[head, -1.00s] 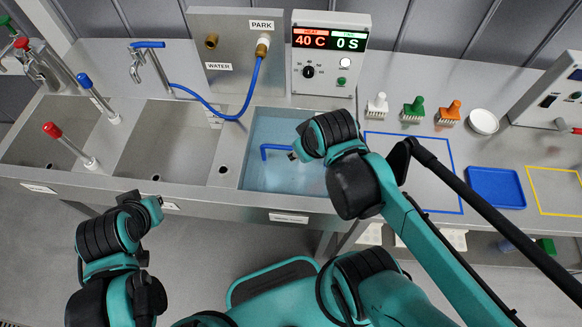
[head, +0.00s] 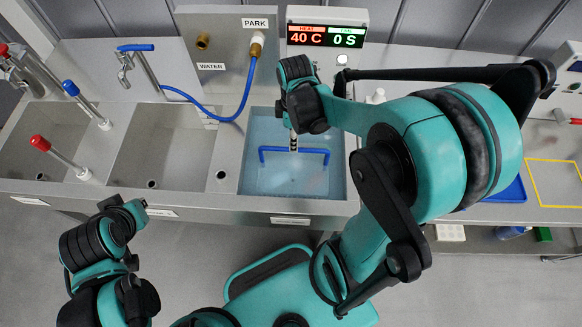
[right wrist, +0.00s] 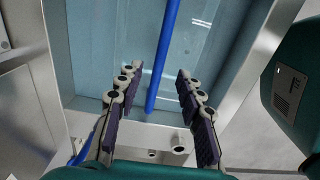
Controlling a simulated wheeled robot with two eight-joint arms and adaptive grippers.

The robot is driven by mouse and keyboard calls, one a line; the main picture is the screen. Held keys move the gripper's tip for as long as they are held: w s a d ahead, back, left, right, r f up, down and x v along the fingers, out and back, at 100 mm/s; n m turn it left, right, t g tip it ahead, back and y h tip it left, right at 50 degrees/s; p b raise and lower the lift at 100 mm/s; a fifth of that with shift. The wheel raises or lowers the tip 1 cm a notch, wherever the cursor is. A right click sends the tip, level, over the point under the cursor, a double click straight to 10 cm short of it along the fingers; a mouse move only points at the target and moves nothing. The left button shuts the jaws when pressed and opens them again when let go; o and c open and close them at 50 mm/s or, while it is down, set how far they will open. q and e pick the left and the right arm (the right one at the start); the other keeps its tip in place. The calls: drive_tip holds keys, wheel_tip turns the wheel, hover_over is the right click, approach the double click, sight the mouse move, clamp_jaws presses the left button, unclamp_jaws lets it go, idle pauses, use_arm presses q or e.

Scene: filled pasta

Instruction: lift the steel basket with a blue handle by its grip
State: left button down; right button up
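The basket's blue handle (head: 318,152) stands in the water basin, a straight bar with its ends bent down. The steel basket body is hard to make out through the water. My right gripper (head: 293,142) points down at the middle of the bar. In the right wrist view the blue handle (right wrist: 167,45) runs between the two fingers of my right gripper (right wrist: 158,72). The fingers are apart, with a gap on both sides of the bar. My left gripper (head: 136,208) is in front of the counter at the left, away from the basket; its fingers are not clear.
The basin's steel rim (head: 300,206) surrounds the basket. A control box (head: 327,38) reading 40 C and 0 S stands behind it. A blue hose (head: 246,88) hangs behind left. Empty sinks (head: 158,145) lie left. My right arm hides much of the right counter.

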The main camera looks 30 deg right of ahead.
wheel_tip(320, 180, down, 8)
drive_tip(key=b, duration=0.3)
drive_tip(key=shift+r, duration=0.35)
drive_tip(key=shift+c, duration=0.9)
clamp_jaws()
